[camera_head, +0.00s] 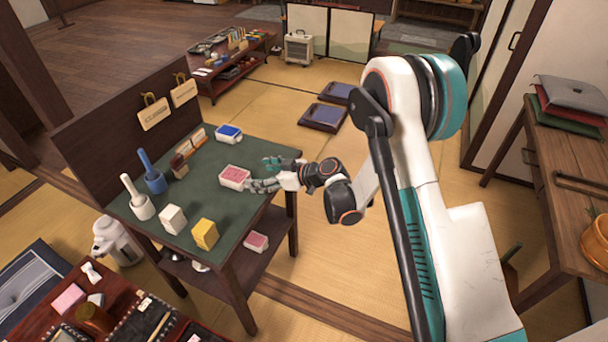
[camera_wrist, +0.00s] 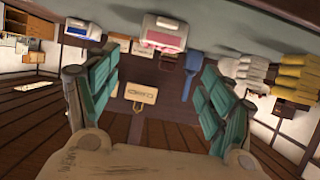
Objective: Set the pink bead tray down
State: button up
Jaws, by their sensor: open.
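The pink bead tray (camera_head: 235,176), a white box with a pink top, rests on the green top of the small table (camera_head: 205,212), near its right edge. My gripper (camera_head: 264,174) is just right of the tray, with its fingers spread and nothing between them. In the wrist view the picture is upside down; the pink tray (camera_wrist: 163,36) shows beyond the open teal fingers (camera_wrist: 158,90), apart from them.
A blue tray (camera_head: 229,133) stands behind the pink one. Another pink-topped box (camera_head: 255,242) sits on the lower shelf.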

jog(key=s+d+r+m+t+h, duration=0.1)
jog(key=s+d+r+m+h, duration=0.3)
jog(key=d+r, duration=0.55)
jog(key=s+d+r+m+t+h, duration=0.1)
jog(key=s+d+r+m+h, duration=0.15)
jog(key=s+d+r, duration=0.5)
jog(key=s+d+r+m+h, duration=0.3)
jog(key=s+d, duration=0.6)
jog(key=s, duration=0.1)
jog(key=s+d+r+m+h, duration=0.3)
jog(key=s+d+r+m, duration=0.1)
jog(key=s+d, duration=0.4)
jog(key=shift+s+d, duration=0.4)
jog(key=shift+s, duration=0.8)
